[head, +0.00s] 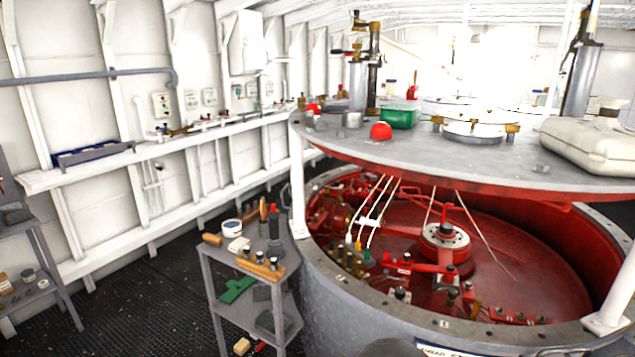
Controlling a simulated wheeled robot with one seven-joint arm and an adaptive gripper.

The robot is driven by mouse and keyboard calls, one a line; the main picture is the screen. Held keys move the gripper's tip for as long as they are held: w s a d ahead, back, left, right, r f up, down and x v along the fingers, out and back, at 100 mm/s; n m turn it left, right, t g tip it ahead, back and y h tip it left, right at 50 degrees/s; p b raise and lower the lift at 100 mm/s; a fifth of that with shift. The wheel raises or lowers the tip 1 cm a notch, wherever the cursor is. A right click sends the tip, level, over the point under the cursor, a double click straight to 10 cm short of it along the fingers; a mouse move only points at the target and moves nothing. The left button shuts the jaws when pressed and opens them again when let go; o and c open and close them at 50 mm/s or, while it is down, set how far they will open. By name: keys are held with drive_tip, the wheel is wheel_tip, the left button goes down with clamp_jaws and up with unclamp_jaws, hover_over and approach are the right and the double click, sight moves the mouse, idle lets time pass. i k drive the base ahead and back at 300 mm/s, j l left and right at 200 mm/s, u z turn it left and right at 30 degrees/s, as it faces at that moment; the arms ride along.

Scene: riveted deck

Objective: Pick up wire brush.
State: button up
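I cannot single out the wire brush with certainty. On the top of a small grey stand (226,270) in the head view lies a wooden piece (260,265) with dark upright knobs along it. A short wooden handle-like piece (212,239) lies at the stand's back left edge. Both are too small to tell whether they have bristles. My gripper is not in view. A dark rounded shape at the bottom edge is cut off and unclear.
The stand also holds a white tub (232,227) and a dark bottle with a red part (274,222). A large round drum (345,300) with red machinery fills the right, under a grey round top (450,160). Dark floor (130,290) is open left of the stand.

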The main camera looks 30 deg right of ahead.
sight(209, 239)
drive_tip(key=i+z, duration=0.15)
drive_tip(key=z, duration=0.45)
drive_tip(key=i+j+z, duration=0.15)
drive_tip(key=i+j, duration=0.15)
drive_tip(key=i+j+z, duration=0.35)
drive_tip(key=i+j, duration=0.2)
drive_tip(key=j, duration=0.2)
drive_tip(key=i+j+z, duration=0.2)
drive_tip(key=j, duration=0.25)
drive_tip(key=i+j, duration=0.25)
drive_tip(key=j, duration=0.15)
drive_tip(key=i+j, duration=0.25)
drive_tip(key=j, duration=0.15)
drive_tip(key=i+j, duration=0.2)
drive_tip(key=j, duration=0.25)
drive_tip(key=i+j, duration=0.25)
drive_tip(key=j, duration=0.15)
